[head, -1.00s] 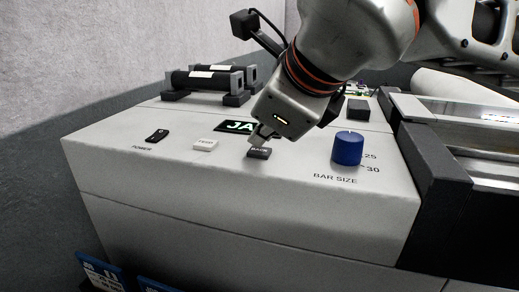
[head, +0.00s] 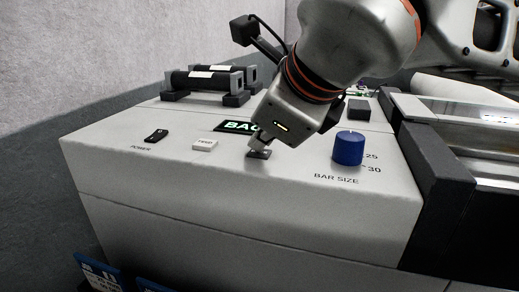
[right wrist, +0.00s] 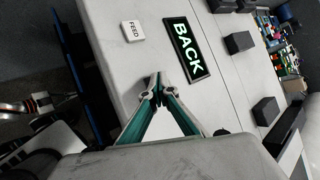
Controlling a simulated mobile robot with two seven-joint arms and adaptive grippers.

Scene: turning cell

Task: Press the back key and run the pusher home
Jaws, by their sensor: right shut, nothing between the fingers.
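The dark back key (head: 264,155) sits on the sloped grey panel, right of the white feed key (head: 205,145). My right gripper (head: 257,147) is shut and empty, its tips on top of the key and partly covering it. In the right wrist view the closed tips (right wrist: 157,88) hide the key. The small display (head: 238,127) behind the keys is lit green. It reads BACK in the right wrist view (right wrist: 187,50). I cannot make out the pusher in these views.
A black power switch (head: 156,136) is at the panel's left, and a blue bar size knob (head: 348,148) at its right. Black cylinders (head: 205,80) lie on mounts behind. A dark-framed channel (head: 440,165) runs along the right side.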

